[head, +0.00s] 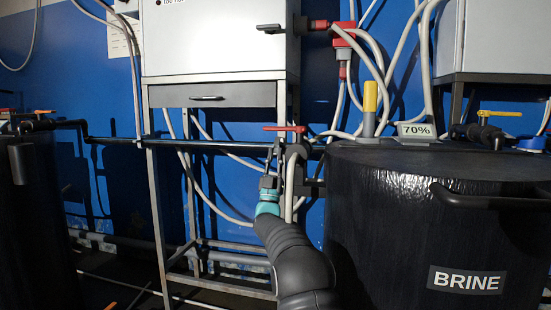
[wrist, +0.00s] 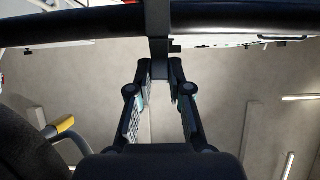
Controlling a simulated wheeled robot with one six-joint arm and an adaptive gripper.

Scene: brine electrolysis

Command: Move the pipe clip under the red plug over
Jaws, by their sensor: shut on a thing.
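A red plug (head: 319,25) sits in a red socket (head: 343,42) at the upper middle of the head view. Below them a dark pipe (head: 220,145) runs level. My gripper (head: 275,152) reaches up to the pipe, close beside a red-handled valve (head: 284,128). In the wrist view, the fingertips of my gripper (wrist: 160,72) close on a dark upright piece, the pipe clip (wrist: 158,48), which touches the dark pipe (wrist: 75,27). The clip is small and dark in the head view, partly hidden by my gripper, so its outline is hard to tell there.
A metal stand (head: 155,215) is behind on the left. Grey cables (head: 385,60) hang around the socket.

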